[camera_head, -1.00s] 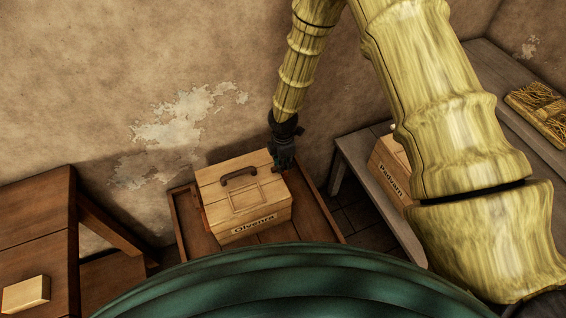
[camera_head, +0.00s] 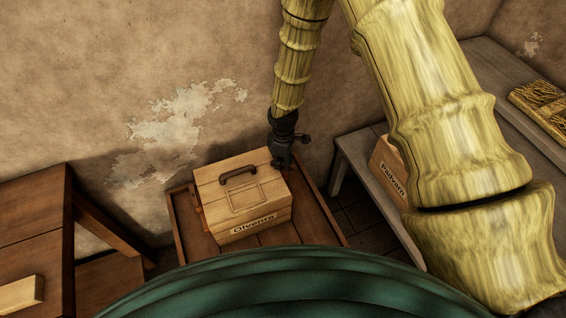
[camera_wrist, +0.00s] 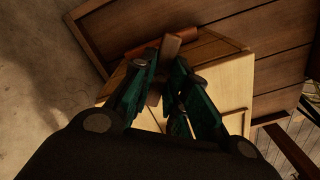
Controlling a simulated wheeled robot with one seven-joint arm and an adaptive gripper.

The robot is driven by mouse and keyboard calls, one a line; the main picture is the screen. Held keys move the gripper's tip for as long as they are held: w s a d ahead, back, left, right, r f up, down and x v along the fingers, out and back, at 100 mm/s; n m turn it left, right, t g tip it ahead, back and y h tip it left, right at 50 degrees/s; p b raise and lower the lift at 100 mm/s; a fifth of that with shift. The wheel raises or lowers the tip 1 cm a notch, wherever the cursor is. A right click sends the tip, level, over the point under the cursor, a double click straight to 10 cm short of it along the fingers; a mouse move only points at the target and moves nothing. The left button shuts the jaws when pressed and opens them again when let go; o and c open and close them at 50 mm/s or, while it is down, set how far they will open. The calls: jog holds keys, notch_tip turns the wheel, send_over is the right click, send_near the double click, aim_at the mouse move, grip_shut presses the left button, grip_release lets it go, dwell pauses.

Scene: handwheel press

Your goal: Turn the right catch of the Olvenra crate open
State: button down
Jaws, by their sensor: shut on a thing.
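The Olvenra crate (camera_head: 240,196) is a pale wooden box with a brown top handle (camera_head: 238,174) and a name label on its front. An orange-red catch (camera_head: 200,215) shows at its left side. My gripper (camera_head: 282,162) is at the crate's right side, towards the back, and covers the right catch in the head view. In the wrist view, my gripper (camera_wrist: 168,62) has its dark green fingers closed around a brown piece (camera_wrist: 170,45), which looks like the right catch. The fingers hide much of it, so its exact angle is unclear.
The crate stands on a brown wooden tray-like stand (camera_head: 311,212) with raised edges. A Padvarn crate (camera_head: 389,170) stands on a grey bench (camera_head: 352,155) to the right. A brown table (camera_head: 35,220) is at the left. The plastered wall (camera_head: 120,90) is close behind.

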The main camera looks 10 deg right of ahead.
jog(key=m+b, duration=0.1)
jog(key=m, duration=0.4)
jog(key=shift+m, duration=0.3)
jog(key=m, duration=0.4)
jog(key=shift+m, duration=0.3)
jog(key=c, duration=1.4)
grip_release()
jog(key=shift+r, duration=0.1)
notch_tip(320, 180, up, 12)
jog(key=shift+f, duration=0.1)
